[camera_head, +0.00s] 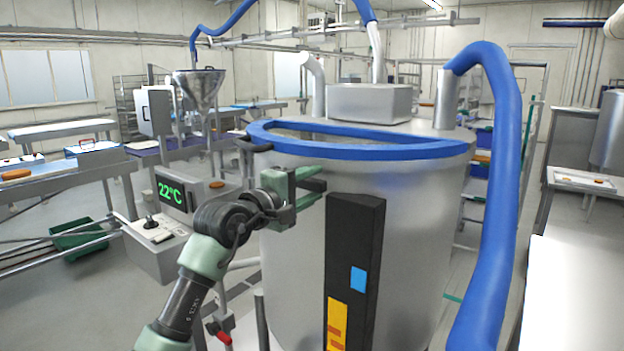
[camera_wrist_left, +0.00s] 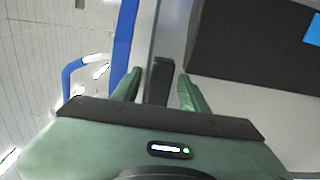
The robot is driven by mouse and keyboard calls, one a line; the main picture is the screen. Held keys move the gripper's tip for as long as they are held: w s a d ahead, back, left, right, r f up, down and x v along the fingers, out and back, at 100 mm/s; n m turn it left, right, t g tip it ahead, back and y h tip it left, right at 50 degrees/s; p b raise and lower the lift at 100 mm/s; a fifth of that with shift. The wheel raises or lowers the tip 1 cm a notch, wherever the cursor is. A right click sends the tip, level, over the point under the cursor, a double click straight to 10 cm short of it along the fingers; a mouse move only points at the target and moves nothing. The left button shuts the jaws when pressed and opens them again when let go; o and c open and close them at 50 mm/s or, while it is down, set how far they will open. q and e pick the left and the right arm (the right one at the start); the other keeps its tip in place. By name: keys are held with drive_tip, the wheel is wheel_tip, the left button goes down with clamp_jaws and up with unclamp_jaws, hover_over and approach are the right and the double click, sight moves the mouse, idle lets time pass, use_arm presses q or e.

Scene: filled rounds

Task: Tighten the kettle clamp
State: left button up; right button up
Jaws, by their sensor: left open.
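The kettle (camera_head: 415,230) is a large steel vessel with a blue rim (camera_head: 370,151) around its top opening. A black handle-like piece (camera_head: 256,146) sticks out at the rim's left side; I cannot tell whether it is the clamp. My left gripper (camera_head: 318,191) is open in front of the kettle wall, just below the rim. In the left wrist view, a dark upright bar (camera_wrist_left: 158,82) shows between the open fingers; I cannot tell whether they touch it. The gripper may hide part of the clamp in the head view. My right gripper is out of view.
A tall black box (camera_head: 355,265) with blue and yellow patches stands close right of my gripper. A thick blue hose (camera_head: 497,190) drops on the right. A control box (camera_head: 172,194) reading 22°C stands at left. A steel funnel (camera_head: 199,88) is behind it.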

use_arm(q)
drive_tip(key=shift+w, duration=0.1)
clamp_jaws()
drive_tip(key=shift+f, duration=0.1)
idle(1.3)
